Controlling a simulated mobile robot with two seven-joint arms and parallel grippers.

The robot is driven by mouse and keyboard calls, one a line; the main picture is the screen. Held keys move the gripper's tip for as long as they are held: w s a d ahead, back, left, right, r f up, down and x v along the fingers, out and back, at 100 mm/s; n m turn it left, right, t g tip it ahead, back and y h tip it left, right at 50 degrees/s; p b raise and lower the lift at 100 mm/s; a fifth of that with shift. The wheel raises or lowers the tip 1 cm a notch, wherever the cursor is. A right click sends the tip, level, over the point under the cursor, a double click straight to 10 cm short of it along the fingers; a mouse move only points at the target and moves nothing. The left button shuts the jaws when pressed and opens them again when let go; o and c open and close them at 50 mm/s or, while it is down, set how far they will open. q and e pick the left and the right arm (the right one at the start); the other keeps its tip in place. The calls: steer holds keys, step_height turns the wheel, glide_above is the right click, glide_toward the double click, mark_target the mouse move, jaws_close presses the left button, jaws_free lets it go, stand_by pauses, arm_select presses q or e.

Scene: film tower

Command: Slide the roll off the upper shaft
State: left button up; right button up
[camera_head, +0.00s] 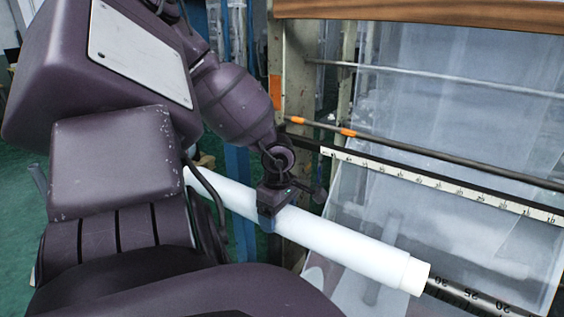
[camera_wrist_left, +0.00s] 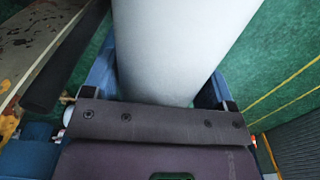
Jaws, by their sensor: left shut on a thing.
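The white roll (camera_head: 345,247) runs slantwise across the lower middle of the head view, its right end lower and nearer the shaft. A dark shaft (camera_head: 468,296) with printed numbers shows just past the roll's right end. Whether the shaft still reaches inside the roll cannot be told. My left gripper (camera_head: 270,212) is shut around the roll, left of its middle. In the left wrist view the roll (camera_wrist_left: 185,45) passes between the blue fingers. Part of the roll's left side is hidden behind my arm. My right gripper is not in view.
A beige upright frame post (camera_head: 295,75) stands behind the gripper. A dark rod with orange bands (camera_head: 400,144) and a white ruler strip (camera_head: 440,184) cross above the roll. Clear film sheets (camera_head: 440,110) hang at right. Green floor (camera_head: 25,220) shows at left.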

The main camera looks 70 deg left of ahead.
mark_target(208, 173)
arm_select(q)
steer(key=shift+s+a, duration=1.4)
steer(key=shift+a, duration=0.9)
steer(key=shift+s+a, duration=1.35)
steer(key=shift+a, duration=0.9)
steer(key=shift+s+a, duration=1.4)
steer(key=shift+a, duration=0.9)
steer(key=shift+a+r, duration=0.1)
steer(key=shift+s+a, duration=0.7)
steer(key=shift+a, duration=0.45)
steer(key=shift+s+a, duration=0.7)
steer(key=shift+a, duration=0.4)
steer(key=shift+s+a, duration=0.7)
steer(key=shift+a, duration=0.45)
steer(key=shift+s+a+b, duration=0.2)
steer(key=shift+s+a, duration=0.2)
steer(key=shift+a, duration=0.2)
steer(key=shift+s+a+b, duration=0.15)
steer(key=shift+s+a, duration=0.2)
steer(key=shift+a, duration=0.25)
steer(key=shift+s+a+b, duration=0.3)
steer(key=shift+s+a, duration=0.15)
steer(key=shift+a, duration=0.25)
steer(key=shift+s+a+b, duration=0.35)
steer(key=shift+s+a, duration=0.1)
steer(key=shift+a, duration=0.3)
steer(key=shift+s+a+b, duration=0.3)
steer(key=shift+s+a, duration=0.15)
steer(key=shift+a, duration=0.25)
